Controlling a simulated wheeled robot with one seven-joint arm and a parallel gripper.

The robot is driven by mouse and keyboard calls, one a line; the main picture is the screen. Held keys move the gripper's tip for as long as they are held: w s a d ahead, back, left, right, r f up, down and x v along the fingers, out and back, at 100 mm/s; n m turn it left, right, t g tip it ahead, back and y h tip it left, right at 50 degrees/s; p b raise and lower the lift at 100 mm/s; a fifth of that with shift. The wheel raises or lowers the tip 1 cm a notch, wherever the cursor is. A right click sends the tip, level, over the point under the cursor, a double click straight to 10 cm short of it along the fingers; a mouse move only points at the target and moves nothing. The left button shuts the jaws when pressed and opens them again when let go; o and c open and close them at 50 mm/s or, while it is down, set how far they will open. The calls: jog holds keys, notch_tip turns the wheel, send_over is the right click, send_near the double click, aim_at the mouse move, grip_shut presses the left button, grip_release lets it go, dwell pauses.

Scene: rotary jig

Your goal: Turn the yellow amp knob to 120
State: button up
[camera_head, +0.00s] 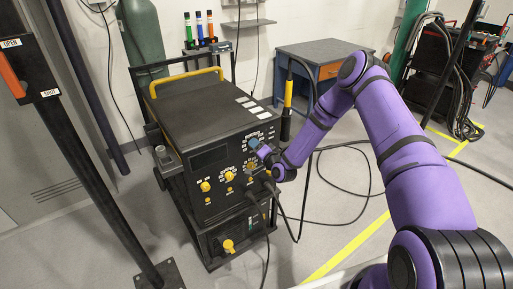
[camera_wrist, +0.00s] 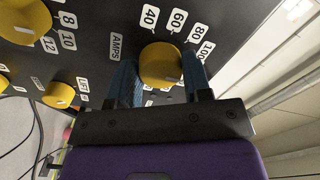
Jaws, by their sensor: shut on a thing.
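The yellow amp knob (camera_wrist: 160,62) is on the dark front panel of the welding machine (camera_head: 205,100), beside the AMPS label (camera_wrist: 117,47). In the wrist view it sits between the two blue fingers of my gripper (camera_wrist: 160,74), which are shut on it from both sides. The 120 label cannot be made out; the fingers cover part of the dial. In the head view my gripper (camera_head: 262,150) is against the panel's upper right.
Other yellow knobs (camera_wrist: 60,95) and a larger one (camera_wrist: 28,20) are on the same panel. Cables (camera_head: 285,200) hang in front of the machine. A blue workbench (camera_head: 318,50) stands behind it. The floor to the right is mostly clear.

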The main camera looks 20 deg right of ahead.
jog(key=o, duration=0.9)
jog(key=v, duration=1.1)
jog(key=shift+w, duration=0.1)
notch_tip(320, 180, up, 14)
jog(key=w+d+n+g, duration=0.1)
jog(key=w+n+g, duration=0.1)
jog(key=n+g, duration=0.4)
jog(key=s+d+r+n+g+h, duration=0.1)
jog(key=s+r+h, duration=0.15)
jog(key=r, duration=0.55)
jog(key=s+d+r+n+h, duration=0.1)
jog(key=s+d+r+h, duration=0.1)
jog(key=s+r, duration=0.35)
jog(key=s+r+g+h, duration=0.2)
jog(key=s+r+g, duration=0.1)
jog(key=s+r, duration=1.15)
jog(key=s, duration=0.5)
jog(key=s+r+g, duration=0.1)
jog(key=s, duration=0.5)
jog(key=s+r+g+y, duration=0.1)
jog(key=s, duration=0.5)
jog(key=shift+s+a+r+n, duration=0.15)
jog(key=shift+s+r+n, duration=0.15)
jog(key=shift+s, duration=0.05)
